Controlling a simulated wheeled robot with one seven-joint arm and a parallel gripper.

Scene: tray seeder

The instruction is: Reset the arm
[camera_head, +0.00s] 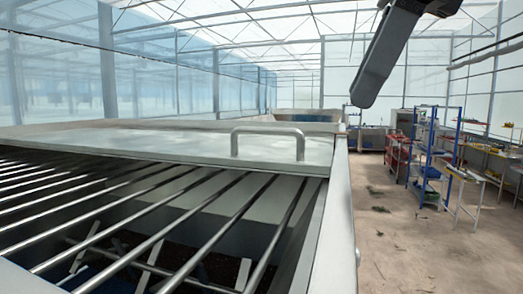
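A dark grey link of my arm (388,52) hangs down from the top edge, right of the middle. My gripper cannot be made out in this view, so its state is hidden. The tray seeder fills the lower left, with a flat metal lid (180,142) and a bar handle (268,132) on it. In front of the lid, parallel metal bars (165,230) run over a dark open hopper. My arm link appears above and apart from the machine.
The seeder's right side edge (338,225) borders an open floor (420,250) with some dark debris. Farther back on the right stand a red cart (397,155), a blue shelf rack (427,160) and light tables (465,178). Greenhouse walls and posts enclose the space.

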